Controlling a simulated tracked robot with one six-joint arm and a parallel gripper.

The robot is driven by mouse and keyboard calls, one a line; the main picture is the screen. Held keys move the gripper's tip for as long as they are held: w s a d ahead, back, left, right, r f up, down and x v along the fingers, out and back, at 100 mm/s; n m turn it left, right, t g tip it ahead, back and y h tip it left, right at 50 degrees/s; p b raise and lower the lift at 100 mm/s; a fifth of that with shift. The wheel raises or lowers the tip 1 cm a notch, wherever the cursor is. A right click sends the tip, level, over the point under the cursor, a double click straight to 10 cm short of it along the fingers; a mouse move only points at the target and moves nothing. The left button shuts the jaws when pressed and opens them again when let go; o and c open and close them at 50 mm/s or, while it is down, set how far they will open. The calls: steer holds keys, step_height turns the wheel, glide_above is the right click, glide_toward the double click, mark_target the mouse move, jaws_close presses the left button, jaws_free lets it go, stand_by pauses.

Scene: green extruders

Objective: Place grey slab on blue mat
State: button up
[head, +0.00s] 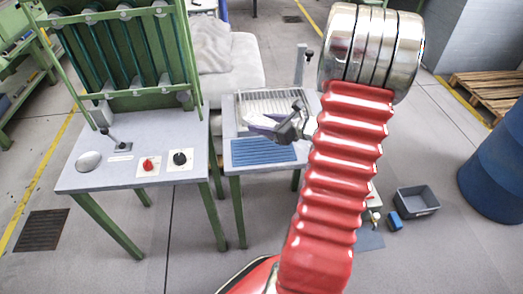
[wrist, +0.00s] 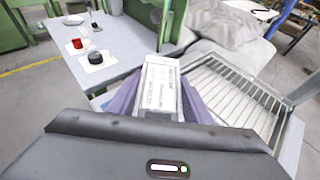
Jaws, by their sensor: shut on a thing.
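My gripper (head: 262,122) is over the smaller grey table, above the far edge of the blue mat (head: 262,151). In the wrist view its purple fingers (wrist: 158,98) are shut on the grey slab (wrist: 159,85), a pale block sticking out past the fingertips. In the head view the slab is hard to tell apart from the fingers. The blue ribbed mat lies flat on the near part of the table with nothing seen on it. In the wrist view my gripper hides most of the mat.
A wire-rack tray (head: 272,103) lies behind the mat; it also shows right of the fingers in the wrist view (wrist: 235,95). A larger table (head: 135,165) with red and black knobs stands left. A lever post (head: 301,65) rises at the back right.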

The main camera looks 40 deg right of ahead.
glide_above(263, 149)
steer(key=shift+a+f, duration=0.1)
steer(key=shift+f, duration=2.8)
steer(key=shift+f, duration=2.1)
steer(key=o, duration=1.4)
steer(key=shift+f, duration=0.1)
steer(key=v, duration=1.2)
